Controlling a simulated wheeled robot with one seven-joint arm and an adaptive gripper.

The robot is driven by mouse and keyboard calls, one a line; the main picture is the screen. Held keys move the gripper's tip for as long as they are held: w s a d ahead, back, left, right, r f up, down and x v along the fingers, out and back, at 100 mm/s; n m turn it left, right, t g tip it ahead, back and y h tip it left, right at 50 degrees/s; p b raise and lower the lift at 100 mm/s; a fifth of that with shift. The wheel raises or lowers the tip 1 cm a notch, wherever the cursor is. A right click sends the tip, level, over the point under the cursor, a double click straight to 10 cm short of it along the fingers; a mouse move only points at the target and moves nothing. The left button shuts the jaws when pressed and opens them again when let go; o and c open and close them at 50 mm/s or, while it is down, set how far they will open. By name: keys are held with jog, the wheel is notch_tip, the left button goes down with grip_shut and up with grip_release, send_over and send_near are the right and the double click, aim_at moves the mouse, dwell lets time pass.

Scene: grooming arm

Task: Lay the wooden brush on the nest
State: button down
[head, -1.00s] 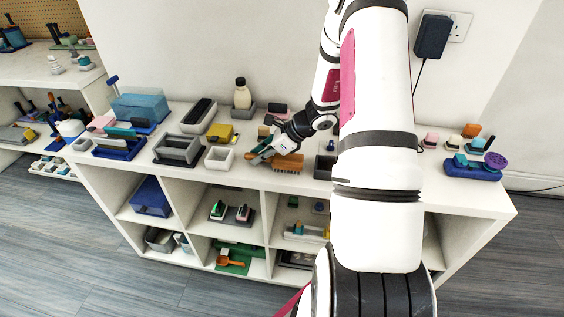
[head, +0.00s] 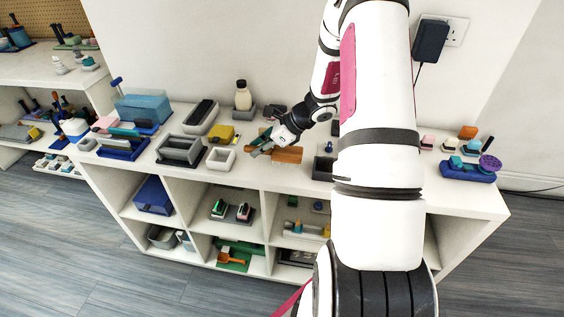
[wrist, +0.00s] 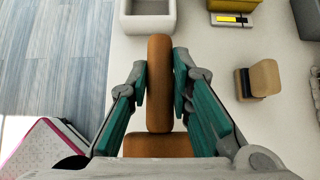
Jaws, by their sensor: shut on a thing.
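The wooden brush (head: 288,155) is an orange-brown block with a rounded handle, above or on the white shelf top in the head view. In the wrist view its handle (wrist: 159,90) stands between the two green fingers of my gripper (wrist: 160,70), and part of its wider body (wrist: 160,146) shows below. My gripper, also in the head view (head: 262,146), is shut on the handle. I cannot tell for sure whether the brush clears the surface. I cannot tell which of the holders is the nest.
A white open box (head: 220,158), a grey tray (head: 180,150) and a yellow box (head: 221,133) stand left of the brush. A dark holder (head: 322,168) is to its right, partly behind my arm. The shelf's front edge is close.

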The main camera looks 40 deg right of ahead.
jog(key=shift+r+p, duration=0.6)
jog(key=shift+r, duration=0.4)
